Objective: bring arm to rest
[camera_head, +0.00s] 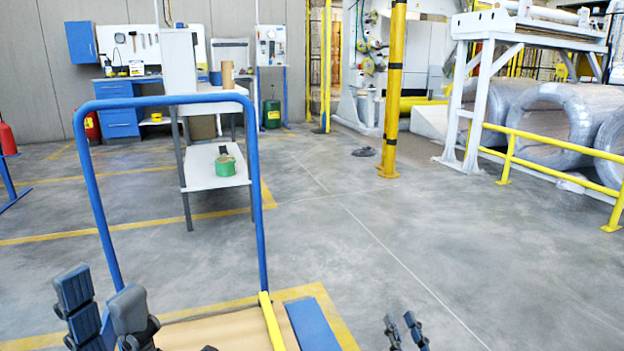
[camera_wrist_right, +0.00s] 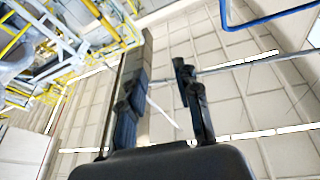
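My left gripper (camera_head: 103,298) is at the bottom left of the head view. Its dark fingers stand apart with nothing seen between them, in front of the blue cart frame (camera_head: 165,101). My right gripper (camera_head: 404,330) shows only its fingertips at the bottom edge of the head view, right of the cart, over open floor. In the right wrist view, the right gripper's two fingers (camera_wrist_right: 160,85) are spread with nothing held between them. Most of both arms is out of view.
A white table (camera_head: 215,175) carries a green tape roll (camera_head: 225,166) on its lower shelf. A yellow post (camera_head: 393,90) stands beyond. Yellow railing (camera_head: 510,150) fronts large wrapped coils (camera_head: 545,115) at right. Grey floor (camera_head: 400,250) in the middle is mostly clear.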

